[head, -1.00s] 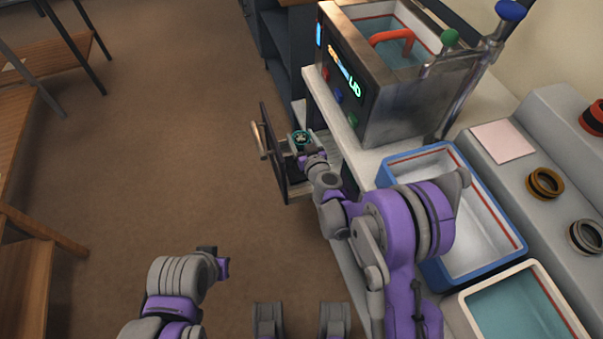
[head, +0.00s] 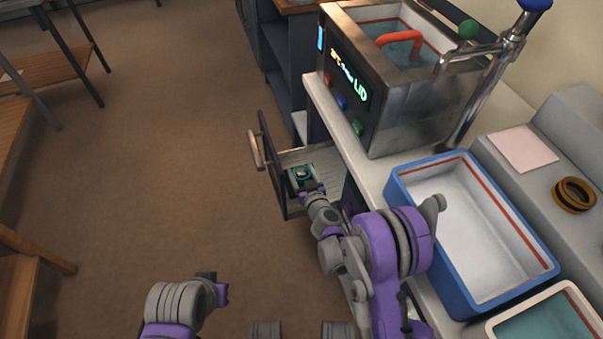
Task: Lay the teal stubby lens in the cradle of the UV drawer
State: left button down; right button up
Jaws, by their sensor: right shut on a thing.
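The UV drawer (head: 315,157) stands pulled out from under the counter, its dark front panel and handle facing left. The teal stubby lens (head: 302,172) is a small dark ring with teal edging, inside the drawer's outline near the front panel. My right gripper (head: 308,184) is shut on the lens and reaches over the drawer from the near side. The fingertips are small and partly hidden by the wrist. I cannot make out the cradle or whether the lens touches it. My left gripper (head: 217,288) is at the bottom left, over the floor, away from the drawer; its fingers are unclear.
A metal ultrasonic-type bath (head: 400,110) with a lit panel stands on the counter (head: 335,115) above the drawer. A blue-rimmed tray (head: 470,225) and a teal-filled tray (head: 550,322) lie right of my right arm. A brown ring (head: 573,194) sits on a grey ledge.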

jog(key=o, duration=1.5)
jog(key=shift+r, duration=0.1)
jog(key=p+v, duration=0.1)
jog(key=v, duration=0.9)
jog(key=shift+s+d+p, duration=0.15)
jog(key=shift+s+p, duration=0.25)
jog(key=shift+s+d+r, duration=0.15)
jog(key=shift+s, duration=0.45)
